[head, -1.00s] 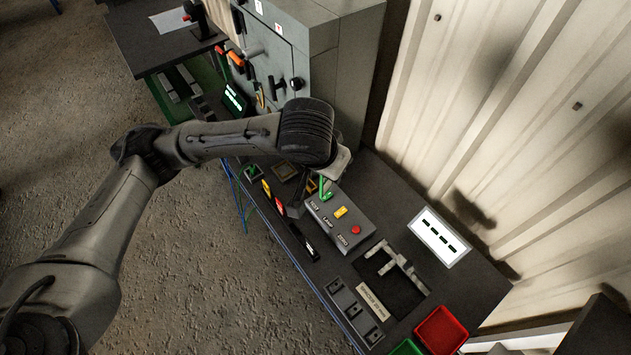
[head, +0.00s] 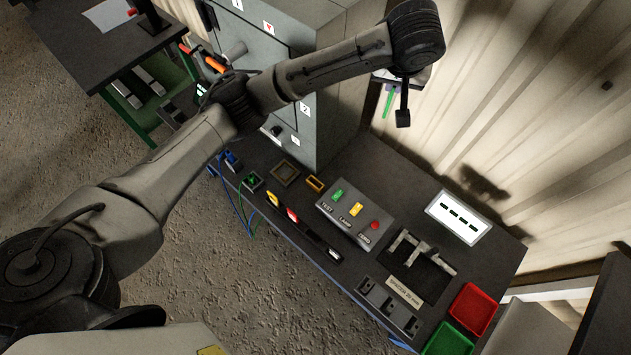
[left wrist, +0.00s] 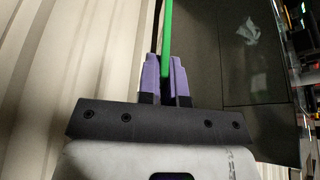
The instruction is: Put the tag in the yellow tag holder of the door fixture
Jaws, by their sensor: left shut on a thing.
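My left gripper (head: 391,88) is raised beside the grey cabinet (head: 340,110), in front of the ribbed wall. It is shut on a thin green piece (head: 388,104), which hangs below it in the head view. In the left wrist view the green piece (left wrist: 168,40) stands between the purple fingers (left wrist: 165,78); I cannot tell for sure that it is the tag. A small yellow-orange frame (head: 315,183) sits on the bench at the cabinet's foot; I cannot tell whether it is the tag holder. My left arm hides part of the cabinet door. My right gripper is out of view.
A button box (head: 345,218) stands on the bench, with a slotted strip (head: 305,226) holding yellow and red pieces before it. A white panel (head: 459,218), a red tray (head: 472,309) and a green tray (head: 448,340) are at the right. Blue and green cables hang at the front edge.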

